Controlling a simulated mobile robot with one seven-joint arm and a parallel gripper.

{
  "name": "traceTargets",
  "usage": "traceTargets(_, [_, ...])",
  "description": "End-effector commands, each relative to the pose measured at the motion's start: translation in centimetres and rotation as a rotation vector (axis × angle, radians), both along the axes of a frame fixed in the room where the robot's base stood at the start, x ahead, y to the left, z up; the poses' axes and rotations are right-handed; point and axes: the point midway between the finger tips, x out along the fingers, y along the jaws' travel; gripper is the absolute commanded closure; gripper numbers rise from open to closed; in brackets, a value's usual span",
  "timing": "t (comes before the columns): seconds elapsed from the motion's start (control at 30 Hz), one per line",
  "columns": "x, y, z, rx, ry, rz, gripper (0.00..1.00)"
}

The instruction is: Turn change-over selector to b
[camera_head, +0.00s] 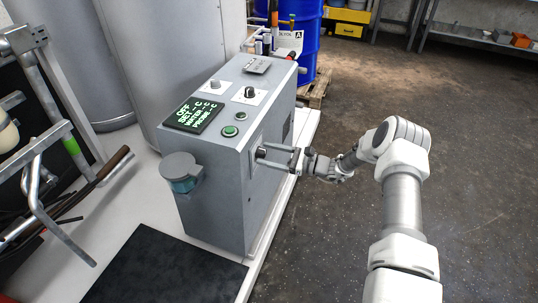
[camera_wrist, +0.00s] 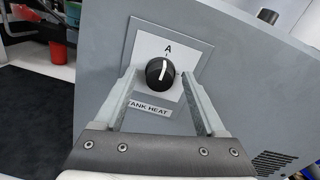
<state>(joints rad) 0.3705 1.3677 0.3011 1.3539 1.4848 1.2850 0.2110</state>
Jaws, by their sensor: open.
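A round black selector knob (camera_wrist: 160,72) with a white pointer line sits on a white plate (camera_wrist: 150,47) on the side face of the grey cabinet (camera_head: 222,194). The pointer aims up, roughly at the letter A; no B mark shows. The knob also shows in the head view (camera_head: 261,153). My gripper (camera_wrist: 158,74) is open, with one finger to each side of the knob; I cannot tell whether either touches it. My gripper reaches the cabinet from the right in the head view (camera_head: 267,156).
The cabinet top carries a green-lettered display (camera_head: 195,113), two more knobs, one black (camera_head: 249,92), and two green buttons (camera_head: 230,131). A capped pipe fitting (camera_head: 180,172) juts out at the left. A blue drum (camera_head: 300,30) stands behind. Floor to the right is clear.

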Motion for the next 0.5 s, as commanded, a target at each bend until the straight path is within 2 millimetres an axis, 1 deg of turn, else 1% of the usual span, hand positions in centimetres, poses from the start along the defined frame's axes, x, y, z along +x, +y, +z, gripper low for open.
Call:
traceTargets(0.13, [0.0, -0.01, 0.0, 0.0, 0.0, 0.0, 0.27])
traceTargets(0.17, [-0.01, -0.02, 0.0, 0.0, 0.0, 0.0, 0.29])
traceTargets(0.2, [-0.01, -0.02, 0.0, 0.0, 0.0, 0.0, 0.36])
traceTargets(0.27, [-0.01, -0.03, 0.0, 0.0, 0.0, 0.0, 0.47])
traceTargets(0.3, [-0.01, -0.04, 0.0, 0.0, 0.0, 0.0, 0.54])
traceTargets(0.47, [-0.03, -0.04, 0.0, 0.0, 0.0, 0.0, 0.83])
traceTargets(0.5, [-0.04, -0.04, 0.0, 0.0, 0.0, 0.0, 0.9])
